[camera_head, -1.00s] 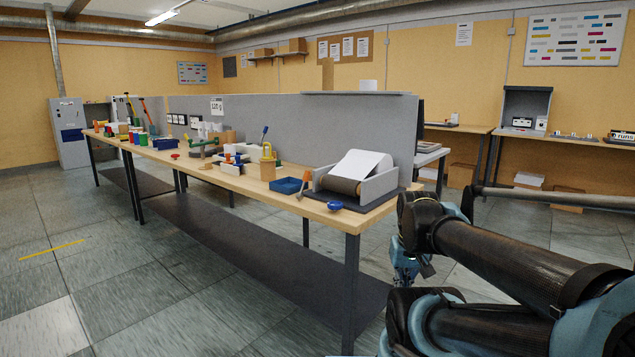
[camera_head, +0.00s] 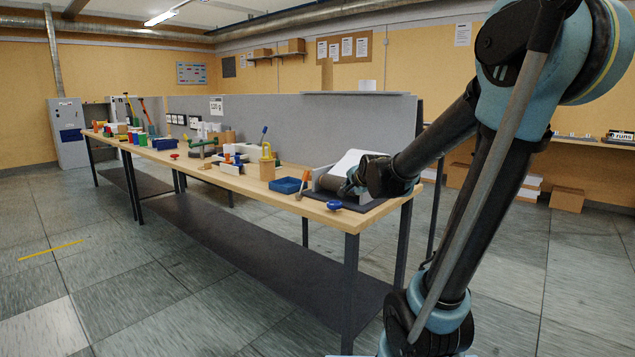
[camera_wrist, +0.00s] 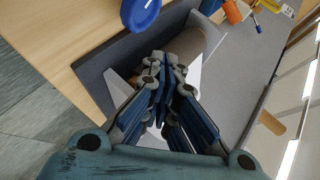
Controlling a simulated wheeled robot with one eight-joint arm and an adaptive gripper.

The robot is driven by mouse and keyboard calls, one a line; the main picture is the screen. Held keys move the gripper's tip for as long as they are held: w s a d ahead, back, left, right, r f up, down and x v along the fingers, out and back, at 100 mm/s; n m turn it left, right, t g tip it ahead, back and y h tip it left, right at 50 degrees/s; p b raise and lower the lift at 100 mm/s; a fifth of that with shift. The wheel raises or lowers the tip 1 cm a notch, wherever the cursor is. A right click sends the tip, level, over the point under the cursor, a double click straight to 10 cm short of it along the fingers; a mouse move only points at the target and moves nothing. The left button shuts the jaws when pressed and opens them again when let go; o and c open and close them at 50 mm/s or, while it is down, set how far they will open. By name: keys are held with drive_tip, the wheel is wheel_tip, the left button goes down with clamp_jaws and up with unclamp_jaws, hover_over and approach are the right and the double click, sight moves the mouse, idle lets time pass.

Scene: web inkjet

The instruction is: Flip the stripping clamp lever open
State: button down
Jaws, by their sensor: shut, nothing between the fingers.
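I cannot tell for certain which part is the stripping clamp lever. On the bench, a yellow clamp-like piece (camera_head: 266,151) stands on a wooden block (camera_head: 267,172), and a blue-handled lever (camera_head: 264,131) rises behind it. A yellow piece also shows at the top of the wrist view (camera_wrist: 272,5). My gripper (camera_head: 350,186) is at the near right end of the bench, by the roller unit, away from these pieces. In the wrist view my gripper (camera_wrist: 166,62) is shut and empty, its tips in front of the unit's brown roll (camera_wrist: 191,45). My arm hides part of the unit.
A blue knob (camera_head: 334,205) lies near the bench's front edge and shows in the wrist view (camera_wrist: 140,12). A blue tray (camera_head: 285,186) and an orange-handled tool (camera_head: 304,180) are to its left. A grey partition (camera_head: 310,125) runs behind the bench. The floor in front is clear.

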sight(314, 178)
drive_tip(key=w+a+m+t+y, duration=0.2)
drive_tip(key=w+a+m, duration=0.5)
drive_tip(key=a, duration=0.1)
drive_tip(key=shift+w+a+r, duration=0.25)
drive_tip(key=shift+a+r, duration=0.1)
drive_tip(key=shift+r, duration=0.1)
drive_tip(key=shift+x, duration=5)
drive_tip(key=shift+r, duration=0.15)
drive_tip(key=shift+d, duration=0.1)
drive_tip(key=shift+r+t, duration=0.1)
drive_tip(key=shift+t, duration=0.2)
